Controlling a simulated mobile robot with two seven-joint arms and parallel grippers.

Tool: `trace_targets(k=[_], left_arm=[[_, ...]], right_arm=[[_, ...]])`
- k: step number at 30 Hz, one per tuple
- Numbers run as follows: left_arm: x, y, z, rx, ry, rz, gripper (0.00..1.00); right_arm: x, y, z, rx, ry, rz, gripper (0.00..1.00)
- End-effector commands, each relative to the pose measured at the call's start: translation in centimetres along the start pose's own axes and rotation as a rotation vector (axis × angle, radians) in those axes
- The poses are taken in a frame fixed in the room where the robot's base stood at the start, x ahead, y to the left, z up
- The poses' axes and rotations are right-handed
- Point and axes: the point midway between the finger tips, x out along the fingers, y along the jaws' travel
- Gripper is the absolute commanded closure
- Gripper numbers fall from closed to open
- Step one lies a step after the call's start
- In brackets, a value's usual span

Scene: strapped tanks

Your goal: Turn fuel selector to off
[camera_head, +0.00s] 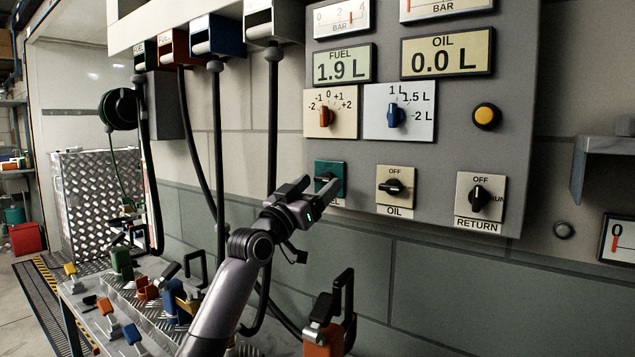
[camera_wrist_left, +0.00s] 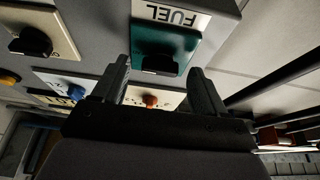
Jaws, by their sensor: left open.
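The fuel selector is a black knob (camera_wrist_left: 160,64) on a green plate (camera_head: 338,167), at the lower left of the grey control panel. My left gripper (camera_head: 322,185) is open in front of it and partly covers the knob and the FUEL label in the head view. In the left wrist view, which is upside down, the knob shows between the two spread fingers (camera_wrist_left: 158,72). The knob's handle looks roughly crosswise there. I cannot tell whether a finger touches it. My right gripper is not in view.
The oil selector (camera_head: 394,187) and return selector (camera_head: 480,198) sit to the right on the panel. Above are a red-orange knob (camera_head: 326,116), a blue knob (camera_head: 395,114) and the fuel display (camera_head: 342,65). Black hoses (camera_head: 217,150) hang at left, above a cluttered metal bench.

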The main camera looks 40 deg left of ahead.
Motion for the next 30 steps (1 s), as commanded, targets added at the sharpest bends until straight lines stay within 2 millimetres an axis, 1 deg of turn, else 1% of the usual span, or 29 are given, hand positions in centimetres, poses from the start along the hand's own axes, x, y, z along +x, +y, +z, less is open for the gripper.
trace_targets(k=[4, 12, 14, 15, 17, 18, 25, 30], left_arm=[[0.7, 0.0, -0.1, -0.001, 0.002, 0.0, 0.28], [0.7, 0.0, 0.0, 0.0, 0.001, 0.0, 0.28], [0.7, 0.0, 0.0, 0.0, 0.001, 0.0, 0.47], [0.7, 0.0, 0.0, 0.0, 0.001, 0.0, 0.6], [0.7, 0.0, 0.0, 0.0, 0.001, 0.0, 0.8], [0.7, 0.0, 0.0, 0.0, 0.0, 0.0, 0.84], [0.7, 0.0, -0.1, -0.013, 0.0, -0.005, 0.84], [0.8, 0.1, -0.2, -0.066, -0.001, -0.026, 0.84]], right_arm=[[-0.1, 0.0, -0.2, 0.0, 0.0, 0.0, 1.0], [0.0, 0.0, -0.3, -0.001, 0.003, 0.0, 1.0], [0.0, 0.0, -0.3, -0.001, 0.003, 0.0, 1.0], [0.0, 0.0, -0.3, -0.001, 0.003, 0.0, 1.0], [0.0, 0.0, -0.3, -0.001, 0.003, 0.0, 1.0], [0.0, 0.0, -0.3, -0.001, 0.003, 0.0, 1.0], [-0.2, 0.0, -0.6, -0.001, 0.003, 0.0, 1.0], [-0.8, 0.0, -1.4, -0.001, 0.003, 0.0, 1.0]])
